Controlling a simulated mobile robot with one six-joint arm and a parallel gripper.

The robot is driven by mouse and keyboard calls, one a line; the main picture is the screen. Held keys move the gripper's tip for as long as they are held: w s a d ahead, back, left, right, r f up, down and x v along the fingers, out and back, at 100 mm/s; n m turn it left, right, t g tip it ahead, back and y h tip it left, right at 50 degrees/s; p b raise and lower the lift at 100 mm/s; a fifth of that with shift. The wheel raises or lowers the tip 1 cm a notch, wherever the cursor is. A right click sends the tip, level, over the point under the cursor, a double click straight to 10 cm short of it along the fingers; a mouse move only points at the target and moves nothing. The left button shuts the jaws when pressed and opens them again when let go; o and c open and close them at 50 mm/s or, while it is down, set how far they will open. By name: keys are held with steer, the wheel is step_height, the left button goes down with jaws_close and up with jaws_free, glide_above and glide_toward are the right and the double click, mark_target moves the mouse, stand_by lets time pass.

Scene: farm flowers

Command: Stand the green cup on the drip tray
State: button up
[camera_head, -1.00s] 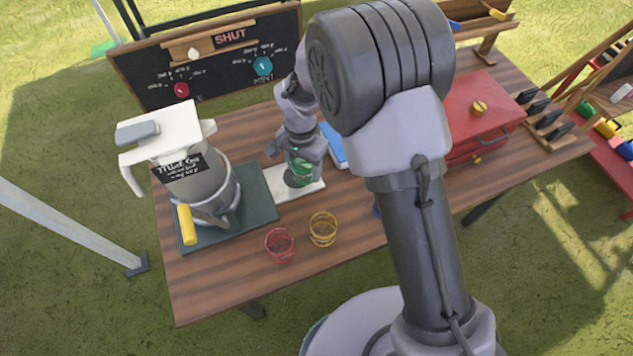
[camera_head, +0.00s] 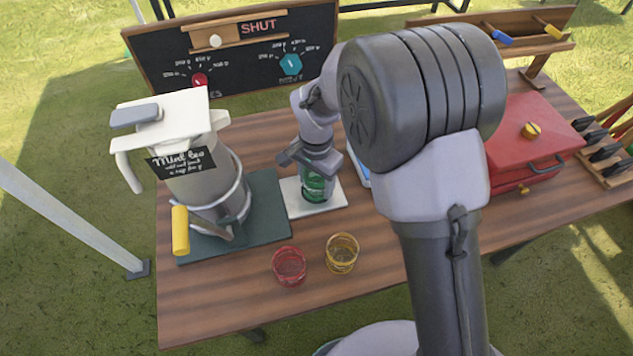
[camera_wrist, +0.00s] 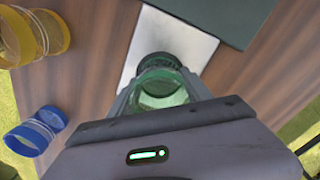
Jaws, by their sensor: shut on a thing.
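The green cup (camera_head: 316,186) is clear green glass, held upright or nearly so over a white slab (camera_head: 334,203). I cannot tell whether its base touches the slab. My gripper (camera_head: 317,163) is shut on the cup from above. In the wrist view, the cup (camera_wrist: 165,88) shows between the fingers, over the white slab (camera_wrist: 190,36). A dark green tray (camera_head: 263,228) lies under the mint tea urn, left of the slab. The frames do not make clear which of these two is the drip tray.
The urn (camera_head: 208,190) has a yellow tap handle (camera_head: 180,230). A red cup (camera_head: 290,266) and a yellow cup (camera_head: 342,253) stand in front. A blue cup (camera_wrist: 34,132) shows in the wrist view. A red box (camera_head: 535,140) is at right. The front left table is clear.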

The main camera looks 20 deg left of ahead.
steer(key=o, duration=1.4)
steer(key=shift+f, duration=0.15)
steer(key=shift+c, duration=0.2)
steer(key=d+r+t+y+p, duration=0.1)
steer(key=d+r+p, duration=0.15)
steer(key=r, duration=0.85)
steer(key=d+r+p, duration=0.2)
steer(key=d+r, duration=0.2)
steer(key=r, duration=0.6)
steer(key=s+d+r+t, duration=0.2)
steer(key=s+d+r, duration=0.2)
steer(key=s+d, duration=0.4)
steer(key=s+d+r+t+y, duration=0.1)
steer(key=s+d+r, duration=0.3)
steer(key=s+d, duration=0.4)
steer(key=shift+s+r+t, duration=0.15)
steer(key=shift+s+t, duration=0.65)
steer(key=shift+t, duration=0.1)
